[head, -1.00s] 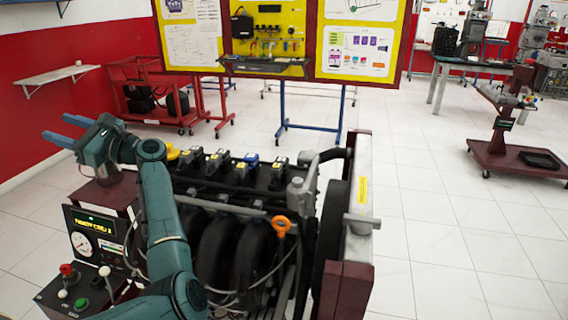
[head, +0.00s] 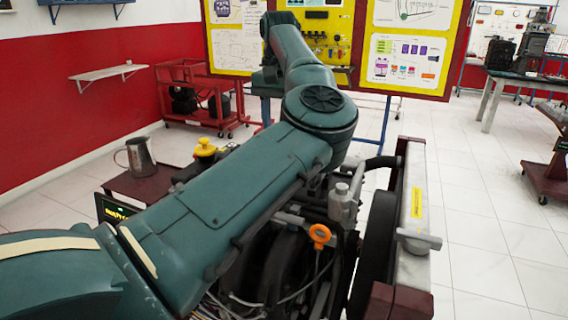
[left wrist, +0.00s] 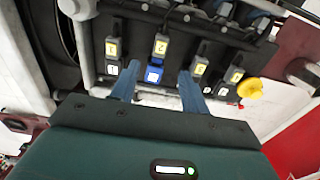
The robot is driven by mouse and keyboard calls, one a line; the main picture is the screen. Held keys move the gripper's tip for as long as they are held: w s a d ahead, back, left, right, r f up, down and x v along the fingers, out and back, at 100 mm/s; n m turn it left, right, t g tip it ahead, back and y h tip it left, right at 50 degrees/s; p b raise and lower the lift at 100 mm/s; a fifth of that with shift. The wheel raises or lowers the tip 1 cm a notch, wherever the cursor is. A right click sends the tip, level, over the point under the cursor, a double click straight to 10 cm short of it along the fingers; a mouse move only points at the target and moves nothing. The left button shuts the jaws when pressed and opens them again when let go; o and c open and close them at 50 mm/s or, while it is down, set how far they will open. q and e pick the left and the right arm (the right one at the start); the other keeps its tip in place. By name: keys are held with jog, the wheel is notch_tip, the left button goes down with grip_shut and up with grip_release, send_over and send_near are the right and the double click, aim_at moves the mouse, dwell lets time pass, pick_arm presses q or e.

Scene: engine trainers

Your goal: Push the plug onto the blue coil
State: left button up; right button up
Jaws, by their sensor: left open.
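In the left wrist view the blue coil (left wrist: 153,74) sits in a row of black coils on the engine. A black plug (left wrist: 161,46) with a yellow label is in line with the blue coil; I cannot tell how fully it is seated. My left gripper (left wrist: 158,72) is open, its two blue fingers on either side of the blue coil, with no clear contact visible. In the head view my left arm reaches across the engine and hides the coils, the plug and my left gripper. My right gripper is in neither view.
Neighbouring black coils (left wrist: 112,50) with plugs flank the blue one closely. A yellow cap (left wrist: 249,89) is at the row's end. In the head view, an orange ring handle (head: 320,235) is at the engine's front and a metal jug (head: 141,157) stands left.

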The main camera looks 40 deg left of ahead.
pick_arm(q)
notch_tip(320, 180, down, 10)
jog(key=shift+f, duration=0.15)
dwell(0.3)
grip_shut()
dwell(0.4)
